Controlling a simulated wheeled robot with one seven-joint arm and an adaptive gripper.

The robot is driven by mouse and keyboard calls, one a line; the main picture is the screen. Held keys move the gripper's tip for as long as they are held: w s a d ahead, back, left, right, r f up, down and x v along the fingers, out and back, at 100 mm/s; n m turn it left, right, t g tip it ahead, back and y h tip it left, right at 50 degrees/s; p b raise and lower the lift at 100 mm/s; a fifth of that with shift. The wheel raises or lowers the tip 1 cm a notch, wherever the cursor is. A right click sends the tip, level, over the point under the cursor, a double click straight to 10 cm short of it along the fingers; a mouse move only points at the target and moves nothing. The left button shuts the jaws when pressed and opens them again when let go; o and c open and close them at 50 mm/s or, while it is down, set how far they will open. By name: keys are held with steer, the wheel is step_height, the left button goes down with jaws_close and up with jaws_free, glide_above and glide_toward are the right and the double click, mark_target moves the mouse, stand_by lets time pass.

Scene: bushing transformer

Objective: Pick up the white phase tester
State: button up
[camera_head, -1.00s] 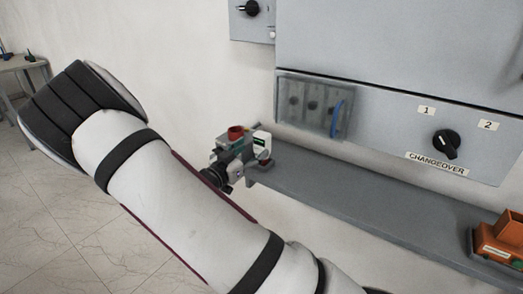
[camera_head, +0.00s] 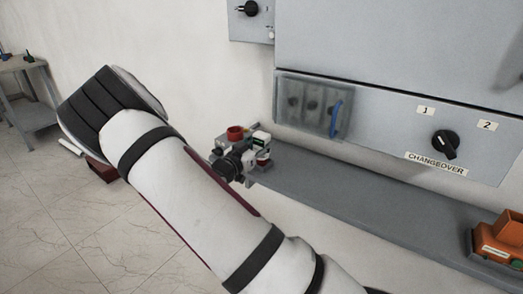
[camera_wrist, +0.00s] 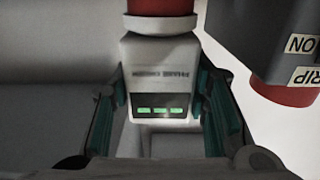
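The white phase tester (camera_wrist: 160,75) is in the middle of the wrist view, with a dark panel, several green lights and a red end at the top of the picture. In the head view the tester (camera_head: 261,139) is small, at the left end of the grey shelf. My gripper (camera_wrist: 161,118) is open, with one teal-padded finger on each side of the tester's lit end. Narrow gaps seem to show between the pads and the tester. In the head view my gripper (camera_head: 246,160) is at the shelf's left end, partly hidden by my arm.
A dark grey box (camera_wrist: 275,45) marked ON and TRIP, with a red part, is close to the right finger. The grey shelf (camera_head: 350,185) is clear up to an orange object (camera_head: 497,245) at the right. A grey changeover panel (camera_head: 390,140) is on the wall above.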

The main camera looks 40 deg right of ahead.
mark_target(261, 134)
steer(key=c, duration=0.4)
steer(key=shift+r, duration=0.15)
steer(key=shift+r, duration=0.55)
step_height(261, 134, up, 2)
steer(key=shift+r, duration=0.2)
steer(key=s+a+r+p, duration=0.2)
steer(key=s+a, duration=0.7)
steer(key=s, duration=0.4)
steer(key=r+p, duration=0.3)
steer(key=r, duration=0.1)
steer(key=shift+s+d+p, duration=0.2)
steer(key=shift+s+p, duration=0.05)
steer(key=shift+p, duration=0.1)
